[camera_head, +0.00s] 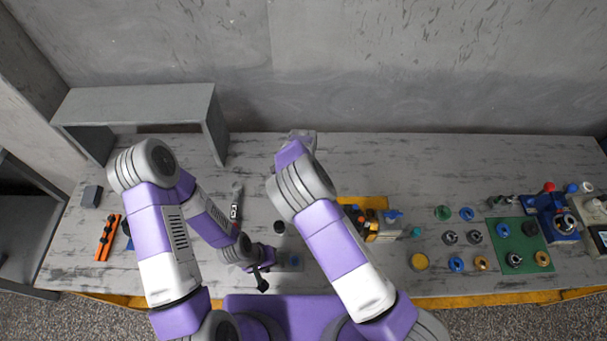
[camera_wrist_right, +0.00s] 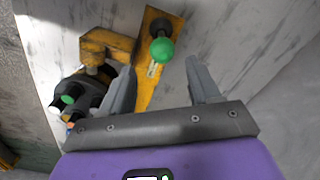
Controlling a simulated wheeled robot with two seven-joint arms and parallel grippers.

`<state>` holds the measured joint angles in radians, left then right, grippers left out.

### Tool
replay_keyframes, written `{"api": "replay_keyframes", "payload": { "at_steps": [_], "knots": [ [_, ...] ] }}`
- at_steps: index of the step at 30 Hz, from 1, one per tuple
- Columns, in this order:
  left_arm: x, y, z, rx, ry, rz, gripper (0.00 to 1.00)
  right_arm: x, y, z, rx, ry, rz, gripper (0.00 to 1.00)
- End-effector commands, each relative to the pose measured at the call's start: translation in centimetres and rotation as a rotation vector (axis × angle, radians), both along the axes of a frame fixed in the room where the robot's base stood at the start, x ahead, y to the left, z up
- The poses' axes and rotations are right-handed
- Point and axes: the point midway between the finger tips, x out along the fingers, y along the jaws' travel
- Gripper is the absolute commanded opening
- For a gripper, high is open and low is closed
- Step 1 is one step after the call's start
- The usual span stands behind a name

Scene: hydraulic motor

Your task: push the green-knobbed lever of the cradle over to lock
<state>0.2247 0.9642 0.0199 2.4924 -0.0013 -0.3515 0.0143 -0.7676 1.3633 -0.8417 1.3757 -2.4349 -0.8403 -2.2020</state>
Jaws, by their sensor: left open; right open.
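The green knob (camera_wrist_right: 162,50) of the lever stands on the yellow cradle (camera_wrist_right: 152,28) in the right wrist view. My right gripper (camera_wrist_right: 160,76) is open and empty. The knob shows between its two fingertips and a little beyond them; I cannot tell the gap in depth. A dark part with a green end (camera_wrist_right: 68,99) sits at the left of the cradle. In the head view the yellow cradle (camera_head: 376,201) lies right of my right arm, which hides the lever. My left gripper (camera_head: 262,277) is over the front of the table, with nothing seen in it.
A grey shelf (camera_head: 140,100) stands at the back left. Orange tools (camera_head: 106,238) lie at the left. Several small rings and fittings lie at the right, some on a green mat (camera_head: 517,246). A blue vise-like fixture (camera_head: 553,214) stands farther right. The back right of the table is clear.

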Motion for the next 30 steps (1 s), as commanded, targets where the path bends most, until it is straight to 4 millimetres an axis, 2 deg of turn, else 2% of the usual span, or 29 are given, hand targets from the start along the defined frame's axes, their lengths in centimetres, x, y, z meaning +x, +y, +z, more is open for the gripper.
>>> {"api": "replay_keyframes", "payload": {
  "at_steps": [13,22,30],
  "knots": [
    [0.1,0.0,-5.0,0.0,-0.002,0.001,0.43,0.0,-0.1,-5.5,0.002,0.0,-0.004,0.62],
    [0.1,0.0,-5.3,0.0,-0.002,0.001,0.43,0.0,-0.1,-8.0,0.0,0.001,-0.003,0.62],
    [0.1,0.0,-5.3,0.0,-0.002,0.001,0.43,0.1,-0.1,-8.3,0.001,0.001,-0.004,0.62]
  ]
}}
